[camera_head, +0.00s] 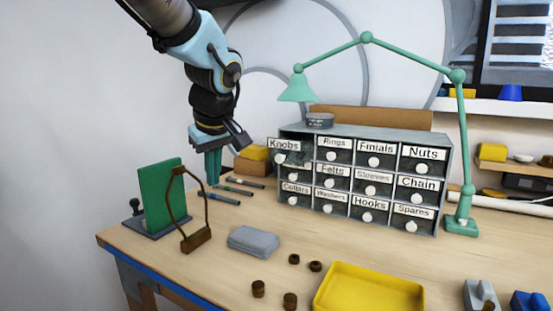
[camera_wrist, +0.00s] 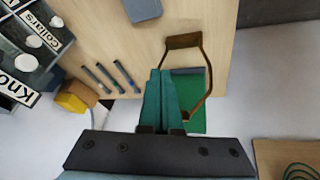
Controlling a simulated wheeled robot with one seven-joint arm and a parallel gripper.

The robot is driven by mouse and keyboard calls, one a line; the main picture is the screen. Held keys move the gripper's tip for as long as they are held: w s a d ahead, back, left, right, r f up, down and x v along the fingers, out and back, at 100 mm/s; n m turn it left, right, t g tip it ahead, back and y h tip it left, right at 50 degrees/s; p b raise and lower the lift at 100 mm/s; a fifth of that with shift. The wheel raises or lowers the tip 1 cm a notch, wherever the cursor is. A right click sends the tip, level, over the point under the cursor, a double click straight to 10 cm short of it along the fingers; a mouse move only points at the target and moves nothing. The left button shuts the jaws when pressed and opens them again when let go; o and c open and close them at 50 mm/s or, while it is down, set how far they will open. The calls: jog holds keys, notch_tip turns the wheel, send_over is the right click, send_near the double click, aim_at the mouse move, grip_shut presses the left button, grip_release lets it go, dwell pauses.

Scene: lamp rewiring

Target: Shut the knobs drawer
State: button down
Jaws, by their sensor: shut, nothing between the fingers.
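A grey drawer cabinet (camera_head: 430,140) with labelled drawers and round white knobs stands at the back of the table. The Knobs drawer (camera_head: 286,145) is at its top left and sticks out in front of the other drawer faces. Its label also shows large at the left edge of the wrist view (camera_wrist: 14,86). My gripper (camera_head: 208,180) is shut and empty. It points down left of the cabinet, above the table, apart from the drawer. In the wrist view my teal fingers (camera_wrist: 158,95) are together.
A green board (camera_head: 162,195) and a brown wire frame (camera_head: 197,238) stand below left of my gripper. Several pens (camera_head: 225,199) and a yellow block (camera_head: 254,153) lie between gripper and cabinet. A green lamp (camera_head: 461,150) arches over the cabinet. A grey block (camera_head: 253,240) and yellow tray (camera_head: 370,290) lie in front.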

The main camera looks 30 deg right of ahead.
aim_at(291, 147)
jog(key=s+d+r+n+t+h, duration=0.25)
jog(key=s+d+r, duration=0.25)
jog(key=d+r, duration=0.5)
jog(key=w+d+f+p, duration=0.5)
jog(key=w+d+f, duration=0.1)
jog(key=w+f, duration=0.1)
jog(key=shift+w+d+f+y, duration=0.3)
jog(key=shift+w+f+y, duration=0.1)
jog(key=shift+f, duration=0.5)
jog(key=shift+g, duration=0.25)
jog(key=w+d, duration=0.1)
jog(key=d, duration=0.1)
jog(key=w+d, duration=0.2)
jog(key=w+d+b, duration=0.1)
jog(key=d, duration=0.2)
jog(key=shift+w, duration=0.3)
jog(key=shift+w+d+r, duration=0.1)
jog(key=shift+w+d, duration=0.1)
jog(key=shift+d, duration=0.2)
